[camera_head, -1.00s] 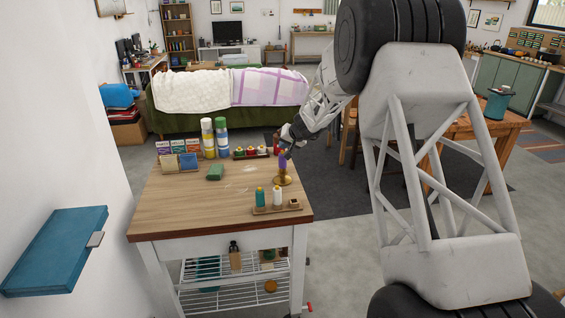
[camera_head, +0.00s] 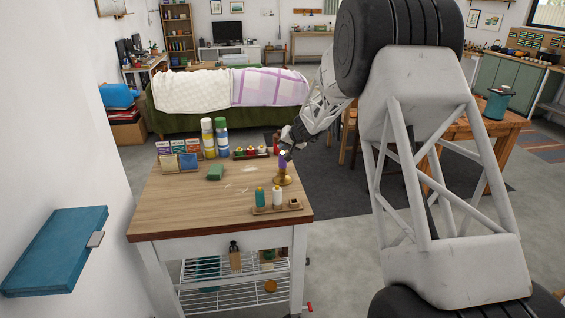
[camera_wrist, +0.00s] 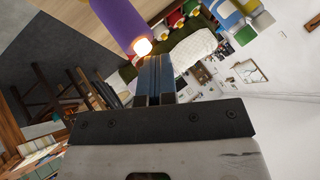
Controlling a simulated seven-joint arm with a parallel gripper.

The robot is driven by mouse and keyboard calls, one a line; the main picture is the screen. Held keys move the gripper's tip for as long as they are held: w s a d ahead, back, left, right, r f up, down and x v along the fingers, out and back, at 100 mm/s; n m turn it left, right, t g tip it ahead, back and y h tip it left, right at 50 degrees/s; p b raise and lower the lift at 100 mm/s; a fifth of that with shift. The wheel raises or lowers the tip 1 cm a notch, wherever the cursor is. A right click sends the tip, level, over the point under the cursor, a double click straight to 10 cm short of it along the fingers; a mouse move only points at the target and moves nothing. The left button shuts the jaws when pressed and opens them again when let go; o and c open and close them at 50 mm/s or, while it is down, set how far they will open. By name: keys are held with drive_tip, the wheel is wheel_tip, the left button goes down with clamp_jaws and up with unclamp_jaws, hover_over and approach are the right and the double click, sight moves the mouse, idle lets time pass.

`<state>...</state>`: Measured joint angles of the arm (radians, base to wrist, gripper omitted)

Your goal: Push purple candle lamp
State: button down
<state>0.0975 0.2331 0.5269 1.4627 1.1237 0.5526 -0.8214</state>
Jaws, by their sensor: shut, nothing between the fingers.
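The purple candle lamp (camera_head: 282,163) stands upright in a brass-coloured holder (camera_head: 282,180) near the right edge of the wooden table. In the wrist view its purple candle (camera_wrist: 118,22) ends in a glowing tip (camera_wrist: 142,46). My gripper (camera_head: 288,152) is at the candle's upper part, on its far right side. In the wrist view the fingers of my gripper (camera_wrist: 155,62) are together and empty, with their tips close to the glowing tip. I cannot tell whether they touch it.
The wooden table (camera_head: 190,213) has bare room left of the lamp. A tray (camera_head: 277,209) with small bottles is in front of it. A green block (camera_head: 215,172), tall stacked cylinders (camera_head: 221,137) and small boxes (camera_head: 180,147) stand further back and left.

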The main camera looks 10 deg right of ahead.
drive_tip(key=shift+r, duration=0.4)
drive_tip(key=shift+r, duration=2.95)
drive_tip(key=shift+s+r, duration=0.1)
drive_tip(key=s+a+r+n+g+h, duration=0.1)
drive_tip(key=s+r, duration=0.3)
drive_tip(key=s, duration=0.7)
drive_tip(key=s+a+r+g, duration=0.1)
drive_tip(key=s+r, duration=0.3)
drive_tip(key=s, duration=0.7)
drive_tip(key=s+a+r+n+g+h, duration=0.15)
drive_tip(key=s+r, duration=0.25)
drive_tip(key=s, duration=0.7)
drive_tip(key=s+d+f+h, duration=0.1)
drive_tip(key=s+f, duration=0.1)
drive_tip(key=s, duration=1.5)
drive_tip(key=s+d+f+g+h, duration=0.1)
drive_tip(key=s+f+h, duration=0.1)
drive_tip(key=s, duration=1.5)
drive_tip(key=shift+s+d+f+m, duration=0.2)
drive_tip(key=shift+d+f+m, duration=0.25)
drive_tip(key=shift+f, duration=0.1)
